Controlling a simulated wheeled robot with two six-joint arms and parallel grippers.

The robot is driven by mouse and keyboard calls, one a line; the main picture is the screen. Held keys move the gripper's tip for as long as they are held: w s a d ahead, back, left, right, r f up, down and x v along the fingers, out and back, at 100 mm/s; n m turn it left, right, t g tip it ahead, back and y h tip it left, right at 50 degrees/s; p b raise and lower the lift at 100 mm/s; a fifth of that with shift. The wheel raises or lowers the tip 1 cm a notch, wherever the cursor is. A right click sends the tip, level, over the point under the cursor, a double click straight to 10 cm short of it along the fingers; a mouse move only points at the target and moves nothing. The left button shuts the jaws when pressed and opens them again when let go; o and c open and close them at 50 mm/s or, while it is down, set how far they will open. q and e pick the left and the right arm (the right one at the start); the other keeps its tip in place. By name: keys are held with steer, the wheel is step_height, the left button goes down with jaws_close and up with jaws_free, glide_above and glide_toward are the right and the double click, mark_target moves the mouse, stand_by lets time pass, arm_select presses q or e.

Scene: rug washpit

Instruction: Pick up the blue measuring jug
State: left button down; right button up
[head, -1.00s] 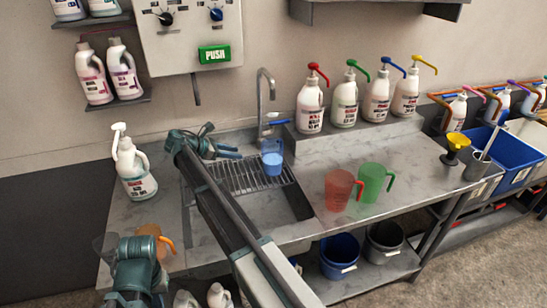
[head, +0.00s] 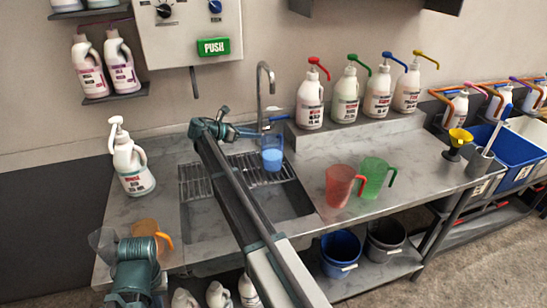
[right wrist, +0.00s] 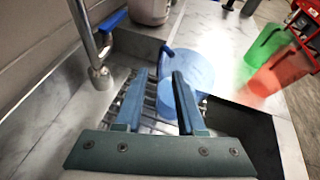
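The blue measuring jug (head: 272,158) stands on the wire rack over the sink, below the tap. It also shows in the right wrist view (right wrist: 200,72), with its handle side toward my fingers. My right gripper (head: 250,133) is just left of the jug near its rim. In the right wrist view its two blue fingers (right wrist: 160,78) are apart, with the handle side of the jug close ahead, partly behind the right finger. I cannot tell whether they touch it.
The tap (head: 266,95) rises behind the jug. A red jug (head: 339,186) and a green jug (head: 373,178) stand right of the sink. An orange jug (head: 146,228) is near my left arm. A white pump bottle (head: 130,168) stands left of the sink. Pump bottles line the back ledge.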

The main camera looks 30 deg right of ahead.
steer(key=b+x, duration=0.2)
steer(key=x, duration=0.3)
steer(key=shift+s+d+f, duration=0.1)
steer(key=shift+d+f, duration=0.1)
steer(key=shift+a, duration=0.1)
jaws_close()
stand_by(1.3)
